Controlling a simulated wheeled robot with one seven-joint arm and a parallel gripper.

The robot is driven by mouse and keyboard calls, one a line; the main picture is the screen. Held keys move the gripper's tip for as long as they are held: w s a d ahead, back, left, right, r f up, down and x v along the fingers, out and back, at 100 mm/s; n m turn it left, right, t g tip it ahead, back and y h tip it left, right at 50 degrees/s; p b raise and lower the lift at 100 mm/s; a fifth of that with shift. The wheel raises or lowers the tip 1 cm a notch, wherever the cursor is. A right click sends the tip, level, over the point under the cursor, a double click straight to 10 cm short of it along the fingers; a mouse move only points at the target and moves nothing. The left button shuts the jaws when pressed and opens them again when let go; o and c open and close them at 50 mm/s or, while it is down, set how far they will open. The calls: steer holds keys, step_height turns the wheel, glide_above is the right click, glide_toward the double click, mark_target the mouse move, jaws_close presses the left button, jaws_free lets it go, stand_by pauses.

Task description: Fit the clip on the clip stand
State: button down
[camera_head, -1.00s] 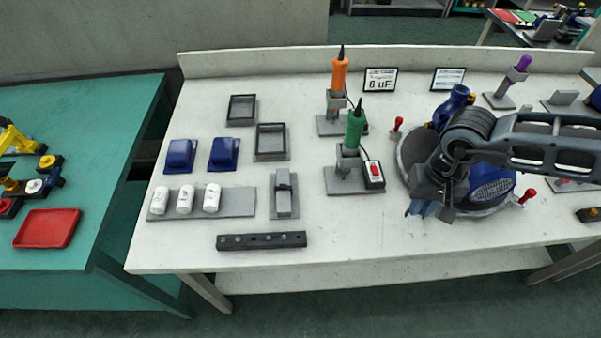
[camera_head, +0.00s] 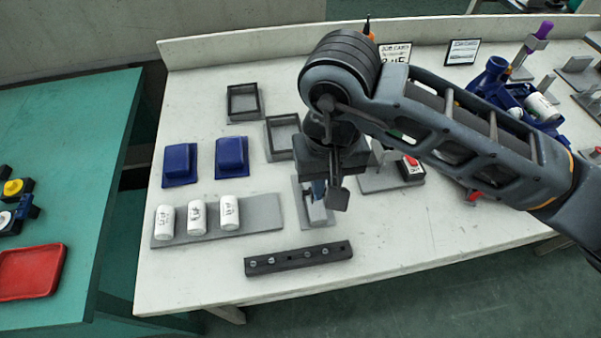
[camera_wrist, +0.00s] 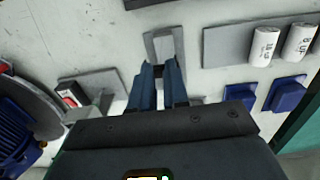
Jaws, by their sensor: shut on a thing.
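The clip stand (camera_head: 320,216) is a grey plate with a raised grey part, on the white bench behind the black bar. My gripper (camera_head: 318,188) is over it in the head view and hides much of it. In the wrist view the stand (camera_wrist: 161,40) lies just beyond my gripper (camera_wrist: 160,68). The two blue fingers are shut on a small piece, seemingly the clip, which is mostly hidden between the fingertips. I cannot tell whether the clip touches the stand.
A black bar (camera_head: 298,258) with several screws lies in front. Three white capacitors (camera_head: 197,217) lie on a grey plate (camera_head: 262,212) to the left. Two blue covers (camera_head: 231,156) and grey-black trays (camera_head: 243,100) are behind. A red-switch box (camera_head: 411,168) and blue motor (camera_head: 497,79) stand right.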

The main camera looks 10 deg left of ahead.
mark_target(318, 214)
steer(key=shift+a, duration=0.3)
steer(key=shift+f+b, duration=1.15)
steer(key=shift+f, duration=1.5)
steer(key=shift+f+b, duration=0.5)
steer(key=shift+b, duration=0.25)
steer(key=shift+s+b, duration=0.1)
steer(key=shift+b, duration=0.75)
steer(key=shift+f, duration=0.1)
steer(key=c, duration=1)
jaws_free()
steer(key=shift+c, duration=0.2)
